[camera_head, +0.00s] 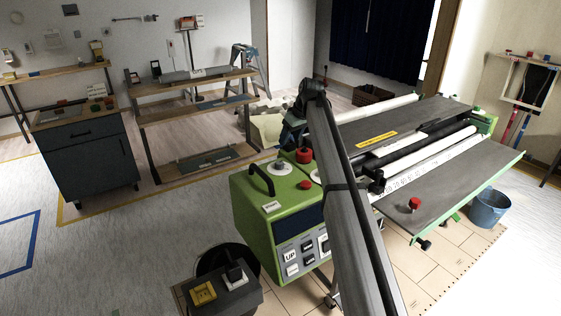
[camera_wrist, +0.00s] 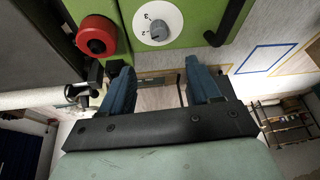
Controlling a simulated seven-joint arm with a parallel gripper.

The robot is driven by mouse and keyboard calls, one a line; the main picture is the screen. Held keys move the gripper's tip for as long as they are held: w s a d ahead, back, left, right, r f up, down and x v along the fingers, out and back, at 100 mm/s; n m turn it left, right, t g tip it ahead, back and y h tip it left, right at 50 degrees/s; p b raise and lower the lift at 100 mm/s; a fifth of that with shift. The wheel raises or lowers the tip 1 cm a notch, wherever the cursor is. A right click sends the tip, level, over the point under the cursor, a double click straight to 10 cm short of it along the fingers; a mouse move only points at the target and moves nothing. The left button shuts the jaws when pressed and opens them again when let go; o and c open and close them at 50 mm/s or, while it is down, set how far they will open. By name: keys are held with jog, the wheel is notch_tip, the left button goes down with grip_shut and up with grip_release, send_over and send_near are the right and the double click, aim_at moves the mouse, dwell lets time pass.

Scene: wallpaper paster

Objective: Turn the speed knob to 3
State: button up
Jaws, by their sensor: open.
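The speed knob (camera_wrist: 157,29) is a small grey knob on a round white dial with small dark marks, set on a green panel. In the head view the knob (camera_head: 281,166) sits on top of the green machine box (camera_head: 252,214). My gripper (camera_wrist: 158,70) has two blue fingers, spread apart with nothing between them. In the wrist view the knob lies beyond the fingertips, apart from both. In the head view my gripper (camera_head: 290,142) is above and behind the knob, partly hidden by my arm.
A red button (camera_wrist: 96,36) is beside the dial; it also shows in the head view (camera_head: 304,184). A black handle (camera_head: 262,178) arches on the other side of the dial. The rollers and grey table (camera_head: 455,180) extend right. Open floor (camera_head: 140,245) lies left.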

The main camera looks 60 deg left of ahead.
aim_at(280, 162)
jog(key=x, duration=1.3)
jog(key=shift+f, duration=0.25)
jog(key=c, duration=1)
